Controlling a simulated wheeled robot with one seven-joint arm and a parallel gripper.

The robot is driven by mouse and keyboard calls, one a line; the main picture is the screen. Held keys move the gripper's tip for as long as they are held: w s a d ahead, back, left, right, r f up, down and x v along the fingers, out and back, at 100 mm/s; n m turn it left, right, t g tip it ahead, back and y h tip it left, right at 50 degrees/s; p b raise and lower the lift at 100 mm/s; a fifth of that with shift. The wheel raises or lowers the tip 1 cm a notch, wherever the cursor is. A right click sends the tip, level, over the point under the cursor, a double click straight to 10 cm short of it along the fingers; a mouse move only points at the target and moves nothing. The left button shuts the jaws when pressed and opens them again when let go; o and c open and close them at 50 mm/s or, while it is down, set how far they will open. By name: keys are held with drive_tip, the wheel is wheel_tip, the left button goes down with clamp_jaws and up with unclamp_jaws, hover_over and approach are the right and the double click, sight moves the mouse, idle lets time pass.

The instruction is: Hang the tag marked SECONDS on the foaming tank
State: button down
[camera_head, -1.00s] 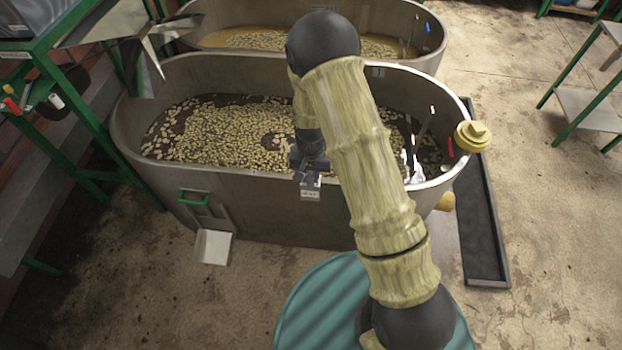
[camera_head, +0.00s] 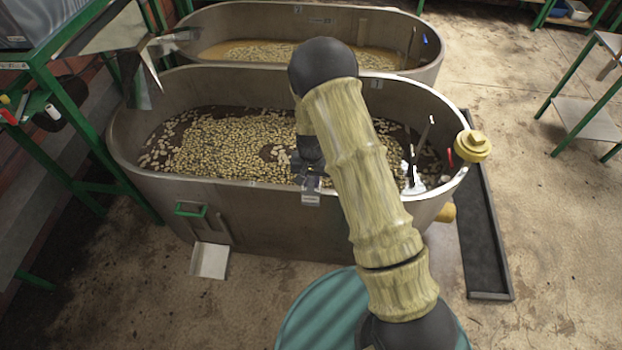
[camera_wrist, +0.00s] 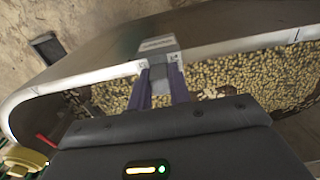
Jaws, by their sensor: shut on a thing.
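My gripper (camera_head: 309,182) is shut on a small pale tag (camera_head: 310,199) at the front rim of the near tank (camera_head: 265,215). In the wrist view the tag (camera_wrist: 158,44) lies beyond my fingertips (camera_wrist: 160,74), over the outer side of the rim. Its print is too small to read, and I cannot tell whether it bears on the rim. The near tank holds pale beans in dark liquid. The far tank (camera_head: 380,22) holds beans with tan, foamy-looking liquid around them.
A green-framed stand (camera_head: 60,110) is at the left. A yellow cap-like fitting (camera_head: 473,146) is at the near tank's right end, above a dark floor tray (camera_head: 482,240). A teal drum-like round thing (camera_head: 320,310) is in front.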

drive_tip(key=shift+f+b, duration=0.3)
drive_tip(key=shift+f, duration=0.35)
drive_tip(key=c, duration=1.2)
unclamp_jaws()
wheel_tip(320, 180, up, 17)
drive_tip(key=b, duration=0.1)
drive_tip(key=shift+r, duration=0.2)
